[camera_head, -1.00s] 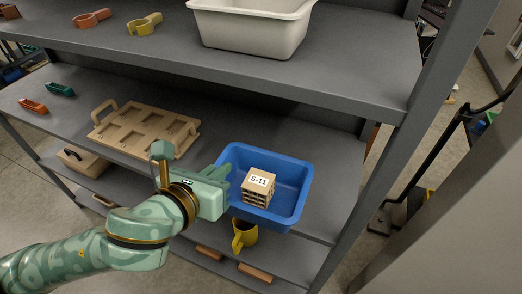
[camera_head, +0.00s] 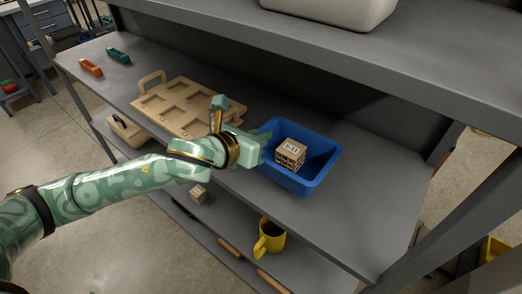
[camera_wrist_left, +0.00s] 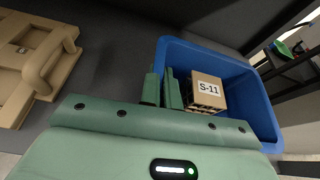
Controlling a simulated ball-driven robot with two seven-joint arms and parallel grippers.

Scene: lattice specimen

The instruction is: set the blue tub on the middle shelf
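The blue tub (camera_head: 322,172) stands upright on the grey middle shelf (camera_head: 350,225), back from its front edge, right of a wooden board. Inside it is a small cardboard-coloured block (camera_head: 290,154) labelled S-11. My left gripper (camera_head: 262,145) is at the tub's left wall. In the left wrist view the tub (camera_wrist_left: 258,95) and the block (camera_wrist_left: 207,92) show. The left gripper's fingers (camera_wrist_left: 162,88) are close together there, one on each side of the tub's left wall, and look closed on it. My right gripper is not in view.
The wooden board with recesses (camera_head: 180,105) lies left of the tub. Green (camera_head: 118,55) and orange (camera_head: 91,67) pieces lie farther left. A pale bin (camera_head: 335,8) stands on the shelf above. Below are a yellow mug (camera_head: 270,238) and a small box (camera_head: 198,194).

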